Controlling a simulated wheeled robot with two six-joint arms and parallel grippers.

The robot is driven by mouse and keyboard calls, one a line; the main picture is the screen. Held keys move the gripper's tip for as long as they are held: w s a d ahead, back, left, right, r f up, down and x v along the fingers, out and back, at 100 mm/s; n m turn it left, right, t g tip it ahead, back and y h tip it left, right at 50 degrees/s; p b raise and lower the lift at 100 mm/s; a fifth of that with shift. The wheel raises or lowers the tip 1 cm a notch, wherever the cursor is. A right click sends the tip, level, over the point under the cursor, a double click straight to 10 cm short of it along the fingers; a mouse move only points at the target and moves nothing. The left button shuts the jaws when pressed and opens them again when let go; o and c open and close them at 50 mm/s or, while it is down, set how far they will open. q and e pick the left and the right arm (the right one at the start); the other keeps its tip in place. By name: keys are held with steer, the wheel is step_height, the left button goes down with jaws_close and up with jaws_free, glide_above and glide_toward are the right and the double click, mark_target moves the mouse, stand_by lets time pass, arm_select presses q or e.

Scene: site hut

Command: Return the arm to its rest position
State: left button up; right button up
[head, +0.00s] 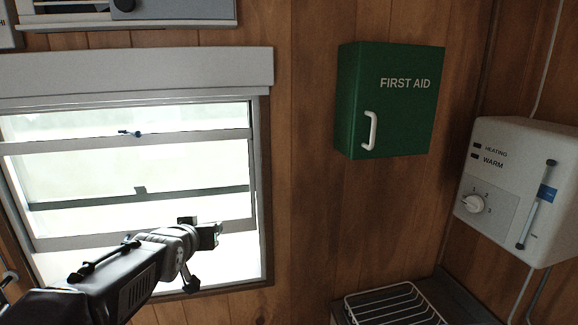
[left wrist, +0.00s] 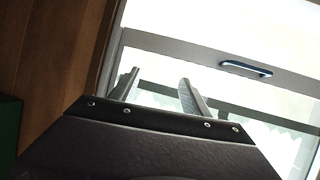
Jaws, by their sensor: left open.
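My left arm comes in from the lower left in the head view, and its gripper (head: 203,240) is in front of the lower right part of the window (head: 120,180). In the left wrist view the two fingers of the left gripper (left wrist: 160,92) stand apart with nothing between them. They point toward the window frame (left wrist: 190,55) and look clear of it, though the exact distance cannot be told. My right gripper is in neither view.
A green first aid cabinet (head: 395,120) hangs right of the window. A white heater control box (head: 520,150) is on the right wall. A wire rack (head: 395,300) lies below. A window handle (left wrist: 247,69) shows above the fingers. Wall space between window and cabinet is bare.

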arm_select(q)
steer(key=s+d+f+g+b, duration=0.1)
steer(key=s+f+g, duration=0.15)
steer(key=f, duration=0.55)
steer(key=s+d+f+g, duration=0.15)
steer(key=s+f, duration=0.25)
steer(key=f, duration=0.4)
steer(key=s+f+g, duration=0.4)
steer(key=s+f, duration=0.3)
steer(key=s, duration=0.3)
steer(key=s+f+m+g, duration=0.1)
steer(key=s+f+g, duration=0.2)
steer(key=s+f, duration=0.5)
steer(key=shift+s+d+g+h+b, duration=0.35)
steer(key=shift+s+g+h+b, duration=0.05)
steer(key=shift+s, duration=0.45)
